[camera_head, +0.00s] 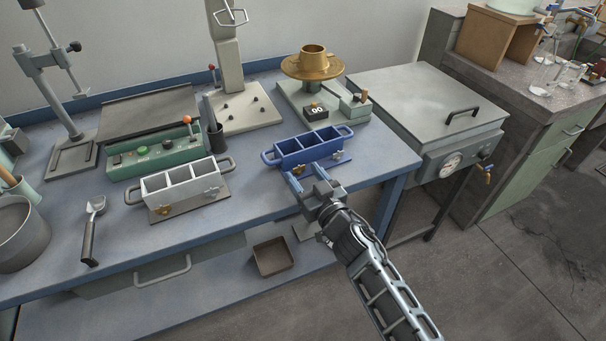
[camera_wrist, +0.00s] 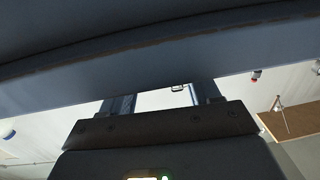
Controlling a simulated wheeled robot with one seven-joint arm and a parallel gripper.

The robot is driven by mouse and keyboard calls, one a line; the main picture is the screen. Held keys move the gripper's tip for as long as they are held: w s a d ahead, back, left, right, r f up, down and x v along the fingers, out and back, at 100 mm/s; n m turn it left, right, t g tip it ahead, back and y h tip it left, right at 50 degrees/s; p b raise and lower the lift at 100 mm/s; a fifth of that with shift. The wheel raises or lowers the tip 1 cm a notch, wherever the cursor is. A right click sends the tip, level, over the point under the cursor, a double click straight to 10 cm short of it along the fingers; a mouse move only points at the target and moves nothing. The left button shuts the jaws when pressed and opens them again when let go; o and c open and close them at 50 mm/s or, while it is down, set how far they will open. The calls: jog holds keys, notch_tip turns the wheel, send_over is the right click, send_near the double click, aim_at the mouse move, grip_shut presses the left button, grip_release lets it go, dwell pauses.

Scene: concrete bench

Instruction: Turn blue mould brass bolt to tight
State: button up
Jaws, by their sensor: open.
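The blue mould (camera_head: 308,150) is an open-topped block with compartments and a loop handle at each end. It sits on the bench near its front right edge. A brass bolt (camera_head: 298,171) shows at the left of its front face, and another brass bolt (camera_head: 338,156) at the right. Which way each is turned is too small to tell. My gripper (camera_head: 306,178) is open and empty in front of the mould, close to the left bolt; I cannot tell if it touches. In the wrist view the two fingers (camera_wrist: 162,100) stand apart; neither mould nor bolt is recognisable there.
A white mould (camera_head: 185,184) stands to the left, with a scoop (camera_head: 92,228) and a metal pot (camera_head: 20,232) further left. A flow table with a brass cone (camera_head: 313,62) stands behind. The bench's front edge is near my gripper. A grey lidded cabinet (camera_head: 425,95) stands right.

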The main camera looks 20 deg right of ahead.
jog(key=shift+w, duration=0.55)
jog(key=c, duration=1.1)
